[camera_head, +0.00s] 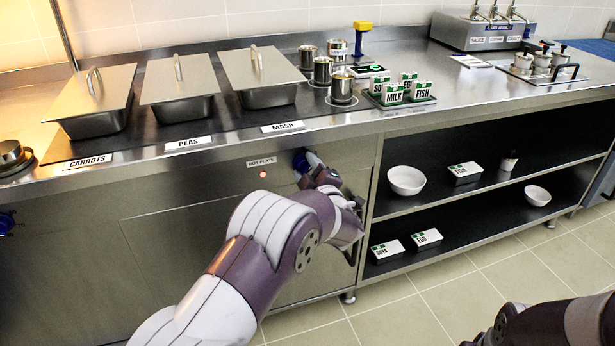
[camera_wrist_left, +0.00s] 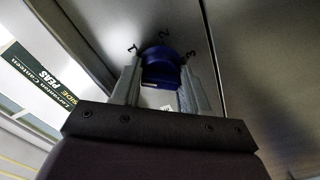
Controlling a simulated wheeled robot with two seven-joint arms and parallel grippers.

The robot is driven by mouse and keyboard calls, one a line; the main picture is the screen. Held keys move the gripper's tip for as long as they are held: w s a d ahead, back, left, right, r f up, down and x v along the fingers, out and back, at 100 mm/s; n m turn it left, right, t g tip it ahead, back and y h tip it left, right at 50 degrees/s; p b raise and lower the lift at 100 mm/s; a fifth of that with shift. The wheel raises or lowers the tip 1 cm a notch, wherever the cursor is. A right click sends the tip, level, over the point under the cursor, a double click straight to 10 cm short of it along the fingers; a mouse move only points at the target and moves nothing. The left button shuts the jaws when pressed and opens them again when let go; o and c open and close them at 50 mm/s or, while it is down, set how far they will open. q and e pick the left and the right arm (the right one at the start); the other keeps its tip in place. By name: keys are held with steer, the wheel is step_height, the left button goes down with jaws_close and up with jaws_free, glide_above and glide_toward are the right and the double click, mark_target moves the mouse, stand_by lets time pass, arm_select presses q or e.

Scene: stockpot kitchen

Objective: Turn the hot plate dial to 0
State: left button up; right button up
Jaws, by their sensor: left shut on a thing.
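The blue hot plate dial (camera_head: 300,162) is on the steel front panel, right of the HOT PLATE label (camera_head: 261,161) and a red light (camera_head: 263,174). My left gripper (camera_head: 309,160) reaches it from the front and is shut on it. In the left wrist view the dial (camera_wrist_left: 160,66) sits between the two fingers of the left gripper (camera_wrist_left: 160,82). Marks 1, 2 and 3 show around its upper side; a 0 mark is not visible. I cannot tell which mark the dial points at. Of my right arm, only a part shows at bottom right.
Lidded pans (camera_head: 265,96) labelled carrots, peas and mash stand on the counter above. Steel canisters (camera_head: 342,88) and small cartons (camera_head: 392,93) stand right of them. Open shelves (camera_head: 520,155) with bowls and cartons lie right of the dial. The tiled floor (camera_head: 420,310) in front is clear.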

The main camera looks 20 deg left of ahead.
arm_select(q)
steer(key=n+b, duration=0.3)
steer(key=shift+f+n, duration=0.3)
steer(key=shift+r+n+b, duration=0.15)
steer(key=shift+n+b, duration=1.3)
steer(key=shift+n, duration=0.25)
steer(key=o, duration=1)
steer(key=shift+r, duration=0.1)
